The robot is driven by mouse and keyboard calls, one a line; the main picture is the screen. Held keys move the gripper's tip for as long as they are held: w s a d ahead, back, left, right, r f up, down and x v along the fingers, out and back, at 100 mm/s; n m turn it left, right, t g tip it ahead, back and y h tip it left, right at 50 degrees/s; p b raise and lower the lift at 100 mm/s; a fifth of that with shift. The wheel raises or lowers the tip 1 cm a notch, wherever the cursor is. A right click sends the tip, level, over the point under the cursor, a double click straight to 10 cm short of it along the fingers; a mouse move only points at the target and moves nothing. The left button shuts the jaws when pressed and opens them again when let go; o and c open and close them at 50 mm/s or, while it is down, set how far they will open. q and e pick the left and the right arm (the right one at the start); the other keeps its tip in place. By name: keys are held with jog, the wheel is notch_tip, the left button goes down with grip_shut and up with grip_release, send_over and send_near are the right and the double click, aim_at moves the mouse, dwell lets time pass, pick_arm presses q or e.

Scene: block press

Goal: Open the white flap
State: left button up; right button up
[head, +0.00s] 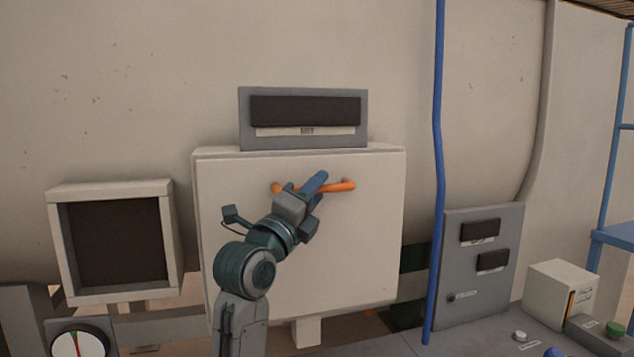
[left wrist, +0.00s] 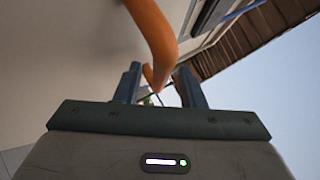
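The white flap (head: 350,240) is a large upright panel in the middle of the head view, and it looks closed. An orange bar handle (head: 340,187) runs across its upper part. My left gripper (head: 316,200) is at the handle and hides part of it. In the left wrist view the orange handle (left wrist: 152,30) passes between the two fingers of my left gripper (left wrist: 160,85). The fingers stand apart with gaps beside the handle. My right gripper is in neither view.
A grey unit with a dark slot (head: 305,110) sits above the flap. A dark-faced box (head: 118,245) stands at left, with a dial (head: 80,343) below it. A blue pipe (head: 436,150) and a grey control panel (head: 480,265) are at right.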

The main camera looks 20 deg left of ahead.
pick_arm(q)
jog(key=shift+w+d+r, duration=0.1)
jog(key=shift+w+r, duration=0.05)
jog(key=shift+w, duration=0.3)
jog(key=shift+c, duration=0.3)
jog(key=c, duration=0.7)
grip_shut()
